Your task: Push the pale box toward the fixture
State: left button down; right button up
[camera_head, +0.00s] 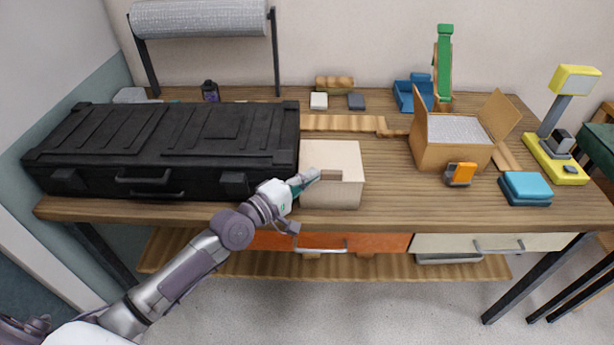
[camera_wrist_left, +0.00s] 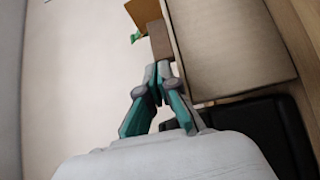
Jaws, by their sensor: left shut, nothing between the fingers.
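The pale box (camera_head: 335,193) stands at the front edge of the workbench, just right of a black case. It has a brown tape strip on its top and front. My left gripper (camera_head: 316,174) is shut and empty at the box's front left side; whether it touches cannot be told. In the left wrist view, the shut fingertips (camera_wrist_left: 162,68) lie beside a large beige surface, the pale box (camera_wrist_left: 225,45). I cannot tell for certain which thing is the fixture. My right gripper is not in view.
The black case (camera_head: 190,140) fills the left of the bench (camera_head: 395,203). Right of the pale box is clear wood, then an open carton (camera_head: 440,155), an orange device (camera_head: 460,174), blue pads (camera_head: 526,188) and a yellow stand (camera_head: 555,165). A wood strip (camera_head: 343,124) lies behind the box.

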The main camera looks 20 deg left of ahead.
pick_arm(q)
jog(key=p, duration=0.3)
send_over(340, 196)
jog(key=s, duration=0.1)
jog(key=shift+d, duration=0.25)
jog(key=shift+s, duration=0.1)
